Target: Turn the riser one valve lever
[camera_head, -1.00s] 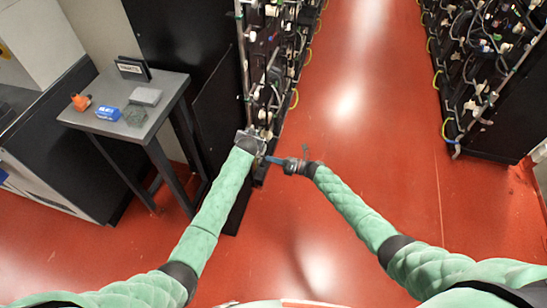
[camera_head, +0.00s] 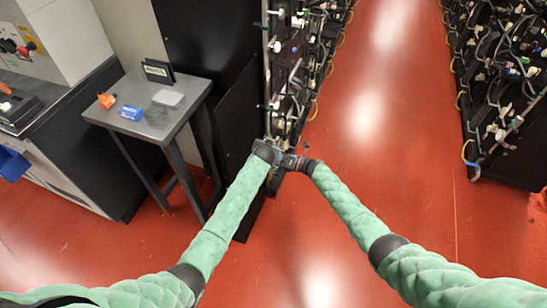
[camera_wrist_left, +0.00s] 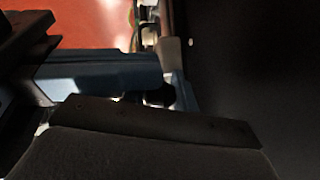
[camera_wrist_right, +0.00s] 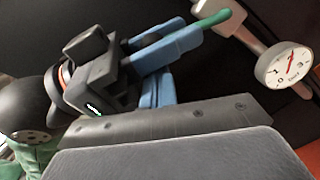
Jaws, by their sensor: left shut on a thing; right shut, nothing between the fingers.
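The riser pipe (camera_head: 267,70) stands upright at the rack's near edge in the head view. In the right wrist view a green lever tip (camera_wrist_right: 213,18) sticks out past the blue fingers of my left gripper (camera_wrist_right: 172,45), beside the grey pipe (camera_wrist_right: 238,30). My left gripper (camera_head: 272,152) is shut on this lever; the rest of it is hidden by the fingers. My right gripper (camera_head: 292,163) is shut and empty, close beside the left one. In the left wrist view the right gripper's blue finger (camera_wrist_left: 100,75) lies across the picture. I cannot tell whether the grippers touch.
A round gauge (camera_wrist_right: 284,64) sits beside the pipe. A rack with hoses and fittings (camera_head: 300,60) is ahead, another (camera_head: 505,90) at the right. A grey table (camera_head: 165,125) with a blue box (camera_head: 131,112) is at the left. The red aisle floor (camera_head: 390,120) between the racks is clear.

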